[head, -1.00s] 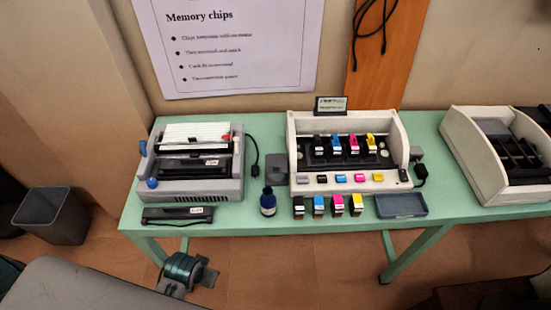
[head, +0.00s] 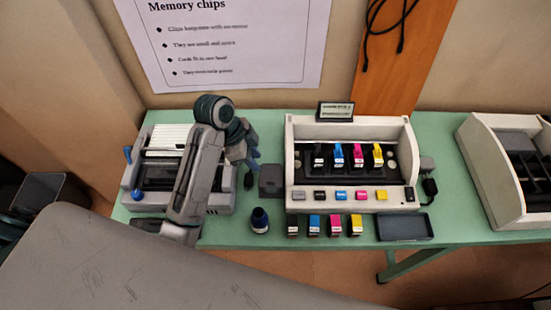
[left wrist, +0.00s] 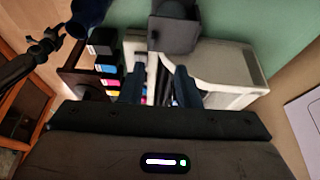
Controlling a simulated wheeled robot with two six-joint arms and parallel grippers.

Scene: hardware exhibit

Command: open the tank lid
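A small dark grey tank (head: 270,181) stands against the left side of the white inkjet printer (head: 297,160) on the green table. Its top looks closed in the head view. In the left wrist view the grey tank (left wrist: 175,36) is at the top centre, beyond the fingertips. My left gripper (head: 248,158) hangs just left of and behind the tank in the head view, not touching it as far as I can tell. In the left wrist view its two dark blue fingers (left wrist: 158,78) are apart with nothing held between them. My right gripper is not in view.
A dark blue ink bottle (head: 260,220) stands in front of the tank. Several cartridges (head: 314,226) and a dark tray (head: 404,228) line the front edge. My left arm covers part of the dot-matrix printer (head: 140,180).

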